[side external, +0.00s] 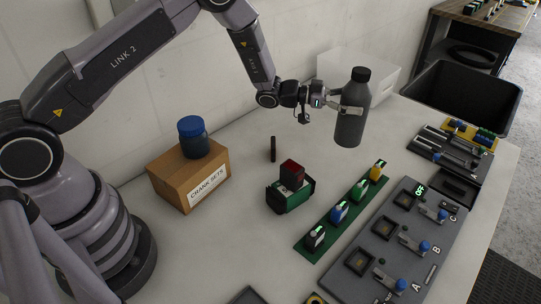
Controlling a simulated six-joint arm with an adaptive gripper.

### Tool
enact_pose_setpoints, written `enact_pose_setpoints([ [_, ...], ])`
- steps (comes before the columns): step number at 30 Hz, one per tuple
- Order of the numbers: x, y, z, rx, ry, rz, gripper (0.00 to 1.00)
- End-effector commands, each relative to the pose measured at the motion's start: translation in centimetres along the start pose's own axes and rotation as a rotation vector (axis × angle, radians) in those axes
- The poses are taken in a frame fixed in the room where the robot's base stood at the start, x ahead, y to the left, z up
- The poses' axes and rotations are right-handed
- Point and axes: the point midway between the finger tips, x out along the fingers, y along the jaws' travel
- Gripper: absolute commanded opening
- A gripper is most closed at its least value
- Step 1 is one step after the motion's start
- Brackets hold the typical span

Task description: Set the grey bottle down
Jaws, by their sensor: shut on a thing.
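The grey bottle (350,128) has a black cap and a rounded body, and it is close to upright. My gripper (345,106) is shut on the upper part of its body, reaching in from the left. The bottle appears held above the white table (240,258), at the back right of the work area. The single view does not show clearly how far its base is from the surface. The far side of the bottle and part of the fingers are hidden.
A green holder (290,198), a green strip (312,246) with several coloured pieces and a grey panel (345,282) stand in front. A white box (392,75) and a black bin (462,95) are behind.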

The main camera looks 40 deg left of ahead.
Motion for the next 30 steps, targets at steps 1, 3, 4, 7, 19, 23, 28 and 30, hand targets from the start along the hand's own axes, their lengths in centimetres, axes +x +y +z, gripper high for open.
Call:
enact_pose_setpoints([
  [1, 0.0, 0.0, -1.3, 0.005, 0.006, 0.0, 0.31],
  [3, 0.0, -0.1, -2.2, 0.004, 0.006, 0.0, 0.31],
  [4, 0.0, -0.1, -2.7, 0.005, 0.006, 0.0, 0.31],
  [7, -0.1, 0.8, -3.1, 0.0, 0.002, 0.021, 0.31],
  [19, -2.3, 10.0, -1.0, -0.003, 0.001, 0.285, 0.31],
  [23, -4.4, 15.4, -0.6, -0.006, 0.002, 0.446, 0.31],
  [28, -8.3, 22.4, -0.9, -0.004, 0.004, 0.668, 0.31],
  [30, -9.7, 24.6, -1.3, -0.003, 0.005, 0.738, 0.31],
])
